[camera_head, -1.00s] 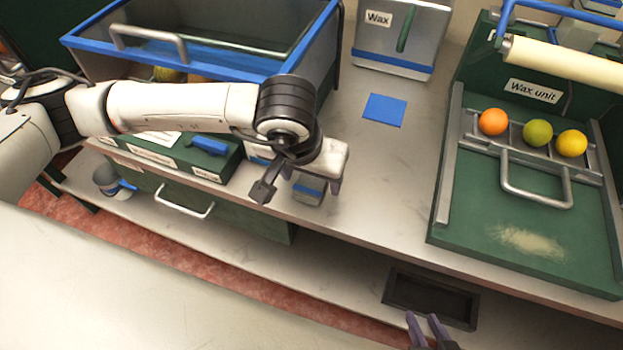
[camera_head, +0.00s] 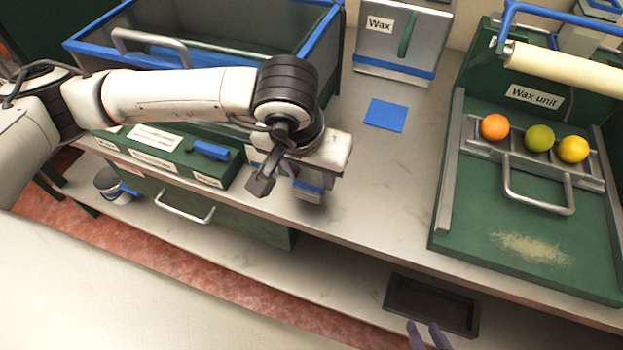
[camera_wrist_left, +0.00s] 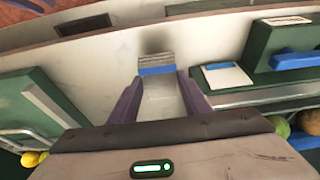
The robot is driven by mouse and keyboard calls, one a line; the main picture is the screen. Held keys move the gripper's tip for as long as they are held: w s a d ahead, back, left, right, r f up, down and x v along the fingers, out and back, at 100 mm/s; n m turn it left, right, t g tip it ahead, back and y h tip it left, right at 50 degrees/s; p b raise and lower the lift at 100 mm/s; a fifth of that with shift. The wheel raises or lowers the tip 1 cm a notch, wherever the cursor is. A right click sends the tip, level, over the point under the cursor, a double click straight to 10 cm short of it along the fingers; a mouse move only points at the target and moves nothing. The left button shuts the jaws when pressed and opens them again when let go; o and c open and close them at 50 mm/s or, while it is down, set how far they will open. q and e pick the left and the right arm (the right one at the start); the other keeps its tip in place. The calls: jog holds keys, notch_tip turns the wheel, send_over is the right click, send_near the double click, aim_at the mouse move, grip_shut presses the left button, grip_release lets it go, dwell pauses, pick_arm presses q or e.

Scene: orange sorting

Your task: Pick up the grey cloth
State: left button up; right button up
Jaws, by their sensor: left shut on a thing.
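The grey cloth (camera_head: 308,190) with a blue stripe is at the front edge of the worktop, below my left gripper (camera_head: 316,178). My left gripper is shut on it. In the left wrist view the cloth (camera_wrist_left: 157,66) sits between the two purple fingers, with a dark shadow just beyond it. The cloth appears slightly above the worktop. The hand hides part of it in the head view. My right gripper (camera_head: 428,332) shows only its fingertips at the bottom edge, apart and with nothing between them.
A dark tray (camera_head: 432,306) lies on the lower shelf. The wax unit (camera_head: 480,235) at the right holds an orange, a green and a yellow fruit. A blue square (camera_head: 385,115) lies on the worktop. A green labelled box (camera_head: 170,158) is left of the cloth. The worktop's middle is clear.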

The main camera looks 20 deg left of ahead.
pick_arm(q)
notch_tip(320, 180, up, 25)
jog(key=shift+r+b, duration=0.15)
jog(key=shift+b, duration=0.3)
